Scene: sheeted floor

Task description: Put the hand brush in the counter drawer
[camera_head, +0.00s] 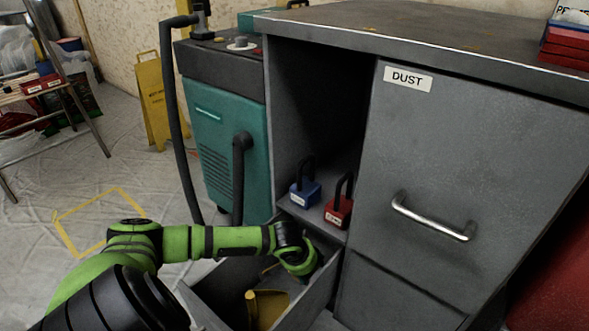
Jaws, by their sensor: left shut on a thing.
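The counter drawer (318,296) is pulled open below the open compartment of the grey counter. My left gripper (299,262) reaches down into it, near its back right, and is shut on what seems to be the hand brush. The fingertips and most of the held thing are hidden behind the hand and in shadow. A yellow piece (266,308) shows in the drawer, nearer to me than the gripper. I cannot tell whether it is part of the brush or another thing. My right gripper is not in view.
A blue padlock (305,193) and a red padlock (339,211) stand on the compartment floor just above the drawer. The grey door marked DUST (475,160) is shut. A teal machine (228,125) with a black hose stands left of the counter. Sheeted floor at left is mostly clear.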

